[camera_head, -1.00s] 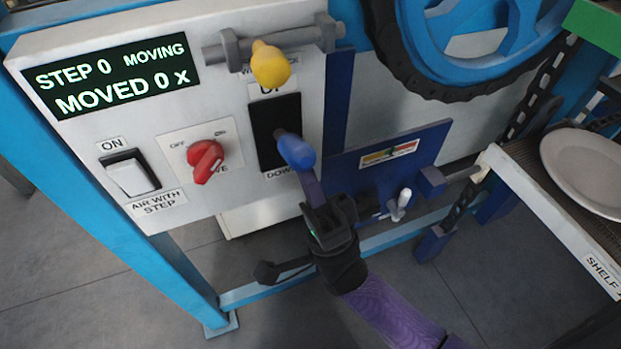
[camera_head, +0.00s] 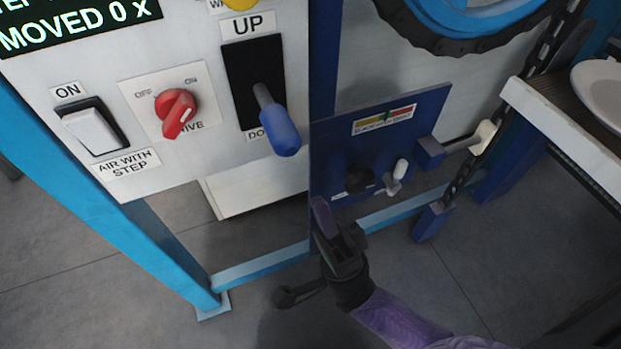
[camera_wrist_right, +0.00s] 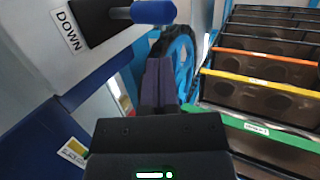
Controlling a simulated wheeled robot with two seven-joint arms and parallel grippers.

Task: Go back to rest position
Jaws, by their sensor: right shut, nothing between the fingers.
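My right gripper (camera_head: 322,215) is shut and empty. In the head view it is below and to the right of the blue-handled lever, in front of the dark blue panel (camera_head: 330,140), apart from the lever. The lever's blue handle (camera_head: 282,132) hangs toward the DOWN end of its black slot. In the right wrist view the shut purple fingers (camera_wrist_right: 158,85) show below the blue handle (camera_wrist_right: 153,12), with nothing between them. My left gripper is in neither view.
A white control panel holds a red drive knob (camera_head: 176,112) and a white rocker switch (camera_head: 92,130). A small white-tipped lever (camera_head: 398,172) sits on the blue panel. A shelf (camera_head: 560,125) with a white plate (camera_head: 603,90) is at right. Open floor lies below.

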